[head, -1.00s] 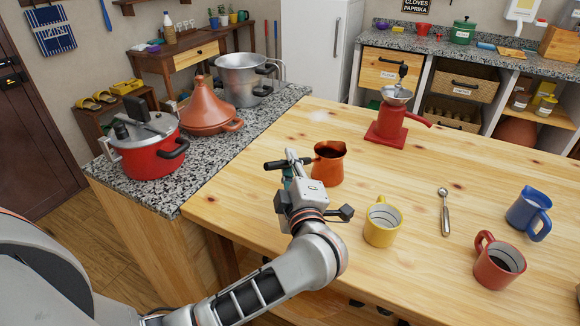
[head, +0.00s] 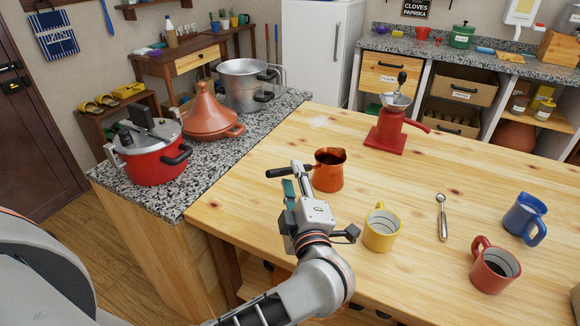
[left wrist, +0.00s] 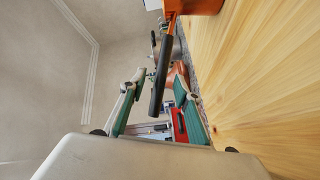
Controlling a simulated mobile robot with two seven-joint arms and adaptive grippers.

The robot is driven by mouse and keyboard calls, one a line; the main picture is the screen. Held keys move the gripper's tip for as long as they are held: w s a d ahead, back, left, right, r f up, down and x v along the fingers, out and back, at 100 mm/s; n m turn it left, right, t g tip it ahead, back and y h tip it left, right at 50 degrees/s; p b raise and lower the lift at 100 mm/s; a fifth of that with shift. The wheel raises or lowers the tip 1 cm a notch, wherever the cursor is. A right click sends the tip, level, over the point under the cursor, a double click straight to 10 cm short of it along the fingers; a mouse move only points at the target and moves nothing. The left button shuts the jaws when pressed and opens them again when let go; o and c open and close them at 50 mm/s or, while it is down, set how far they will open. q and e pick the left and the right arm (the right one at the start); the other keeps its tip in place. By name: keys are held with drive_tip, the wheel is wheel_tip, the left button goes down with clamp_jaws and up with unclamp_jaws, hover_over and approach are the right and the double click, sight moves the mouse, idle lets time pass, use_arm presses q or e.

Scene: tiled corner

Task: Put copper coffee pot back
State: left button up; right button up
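The copper coffee pot (head: 328,174) stands upright on the wooden table (head: 440,170), its dark handle (head: 281,172) pointing left. My left gripper (head: 294,178) is at the handle, on the near side of the pot. In the left wrist view my left gripper (left wrist: 160,95) is open, with a green-padded finger on each side of the black handle (left wrist: 164,70). The handle's end reaches between the fingers, with gaps visible on both sides. The pot's copper body (left wrist: 200,4) is cut off at the top. My right gripper is not in view.
Near the pot are a yellow mug (head: 381,230), a red grinder (head: 388,132), a spoon (head: 442,218), a red mug (head: 490,268) and a blue mug (head: 521,215). A granite counter (head: 265,130) at left holds a red pressure cooker (head: 154,160), a tagine (head: 208,118) and a steel pot (head: 243,85).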

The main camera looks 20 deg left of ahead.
use_arm(q)
drive_tip(key=p+v, duration=0.2)
drive_tip(key=v, duration=0.6)
drive_tip(key=shift+s+p, duration=0.2)
drive_tip(key=shift+p, duration=0.15)
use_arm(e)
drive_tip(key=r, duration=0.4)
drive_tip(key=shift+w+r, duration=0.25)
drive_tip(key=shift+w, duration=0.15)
use_arm(q)
drive_tip(key=shift+d+r, duration=0.1)
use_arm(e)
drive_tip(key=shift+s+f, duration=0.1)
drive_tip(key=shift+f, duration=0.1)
